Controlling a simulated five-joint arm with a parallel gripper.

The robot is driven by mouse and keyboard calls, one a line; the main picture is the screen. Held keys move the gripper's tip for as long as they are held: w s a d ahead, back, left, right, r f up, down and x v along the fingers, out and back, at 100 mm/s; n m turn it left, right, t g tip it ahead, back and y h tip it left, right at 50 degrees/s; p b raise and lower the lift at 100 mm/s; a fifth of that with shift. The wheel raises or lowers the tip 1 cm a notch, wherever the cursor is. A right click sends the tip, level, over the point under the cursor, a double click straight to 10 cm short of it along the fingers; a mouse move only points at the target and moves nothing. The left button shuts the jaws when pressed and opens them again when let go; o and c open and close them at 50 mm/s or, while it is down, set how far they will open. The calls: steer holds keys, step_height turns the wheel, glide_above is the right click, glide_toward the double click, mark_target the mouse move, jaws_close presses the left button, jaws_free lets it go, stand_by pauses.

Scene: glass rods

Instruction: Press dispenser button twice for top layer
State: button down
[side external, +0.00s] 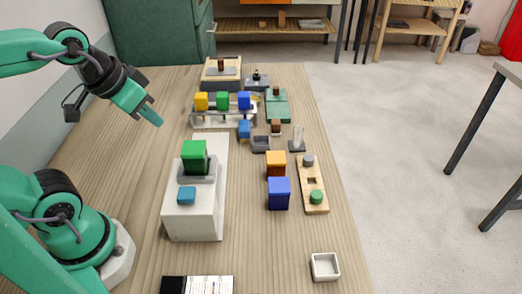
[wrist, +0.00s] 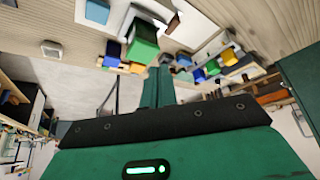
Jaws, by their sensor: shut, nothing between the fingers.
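The dispenser is a white box (side external: 195,220) left of the table's middle in the side external view. A green cube (side external: 194,157) sits in a grey holder on its top. A small blue button (side external: 187,196) is on the top nearer the camera. My gripper (side external: 154,118) is in the air beyond and to the left of the dispenser, apart from it, pointing down to the right. Its fingers are shut and empty. In the wrist view the shut fingers (wrist: 158,87) show at the centre, with a green cube (wrist: 142,42) above them.
An orange block (side external: 276,163) and a dark blue block (side external: 279,194) stand right of the dispenser. A wooden board (side external: 313,192) with a green knob lies beside them. A rack (side external: 222,116) with coloured cubes stands behind. A white tray (side external: 325,267) is at front right.

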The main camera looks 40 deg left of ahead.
steer(key=shift+d, duration=0.1)
step_height(320, 180, up, 3)
steer(key=n+g, duration=0.6)
steer(key=n, duration=0.3)
glide_above(187, 192)
steer(key=shift+f, duration=0.15)
steer(key=shift+f, duration=0.15)
step_height(187, 192, down, 14)
steer(key=shift+r, duration=0.15)
stand_by(0.9)
